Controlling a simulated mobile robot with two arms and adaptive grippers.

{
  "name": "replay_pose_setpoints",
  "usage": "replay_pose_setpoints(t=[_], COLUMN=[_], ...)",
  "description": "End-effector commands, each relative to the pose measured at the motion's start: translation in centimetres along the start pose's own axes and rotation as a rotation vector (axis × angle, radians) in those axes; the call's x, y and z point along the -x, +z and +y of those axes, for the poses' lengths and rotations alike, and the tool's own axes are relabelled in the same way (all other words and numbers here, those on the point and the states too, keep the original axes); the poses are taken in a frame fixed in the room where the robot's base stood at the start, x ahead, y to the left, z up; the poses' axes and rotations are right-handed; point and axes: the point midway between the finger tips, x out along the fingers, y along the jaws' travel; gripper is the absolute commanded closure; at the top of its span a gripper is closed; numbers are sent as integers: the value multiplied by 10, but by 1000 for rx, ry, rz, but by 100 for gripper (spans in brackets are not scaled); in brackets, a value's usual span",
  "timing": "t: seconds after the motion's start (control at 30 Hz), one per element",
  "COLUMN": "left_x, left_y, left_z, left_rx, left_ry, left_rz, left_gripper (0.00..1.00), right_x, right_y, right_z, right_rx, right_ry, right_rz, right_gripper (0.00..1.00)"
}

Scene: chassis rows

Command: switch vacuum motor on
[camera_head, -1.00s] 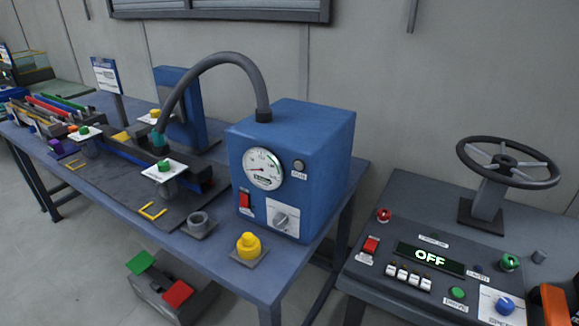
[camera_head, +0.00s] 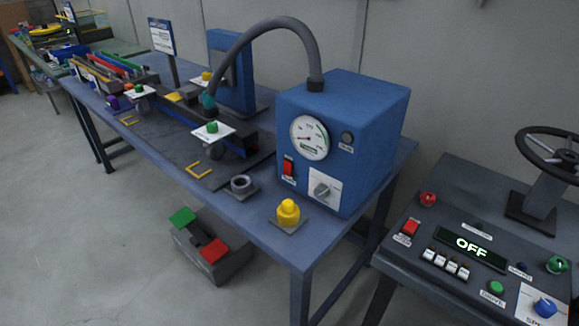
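The blue vacuum motor box (camera_head: 365,150) stands on the blue-grey table, with a grey hose (camera_head: 270,24) arching from its top to the left. Its front has a round white gauge (camera_head: 310,137), a red rocker switch (camera_head: 288,168), a grey knob (camera_head: 322,189) on a white plate, and a small dark round lamp or button (camera_head: 347,138). The gauge needle points low, to the left. I cannot tell the rocker's position. Neither of my grippers is in view.
A yellow knob (camera_head: 288,211) and a grey ring (camera_head: 241,185) sit near the table's front edge. A console (camera_head: 450,240) with a display reading OFF and a steering wheel (camera_head: 550,150) stands right. A pedal unit (camera_head: 211,255) is on the floor. Open floor lies at left.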

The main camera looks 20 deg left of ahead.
Motion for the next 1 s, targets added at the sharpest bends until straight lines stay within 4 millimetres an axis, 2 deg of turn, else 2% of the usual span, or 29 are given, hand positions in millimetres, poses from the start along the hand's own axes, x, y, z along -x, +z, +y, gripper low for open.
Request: replay_pose_setpoints(t=[0.43, 0.6, 0.67, 1.0], left_x=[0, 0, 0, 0], left_y=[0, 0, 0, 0], left_z=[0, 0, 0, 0], left_rx=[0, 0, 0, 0], left_ry=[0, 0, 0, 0], left_rz=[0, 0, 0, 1], left_gripper=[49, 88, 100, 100], right_x=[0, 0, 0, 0], right_y=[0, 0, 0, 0], right_z=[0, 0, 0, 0], right_rx=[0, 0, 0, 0], right_ry=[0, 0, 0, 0], right_rz=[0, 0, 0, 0], right_gripper=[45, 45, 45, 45])
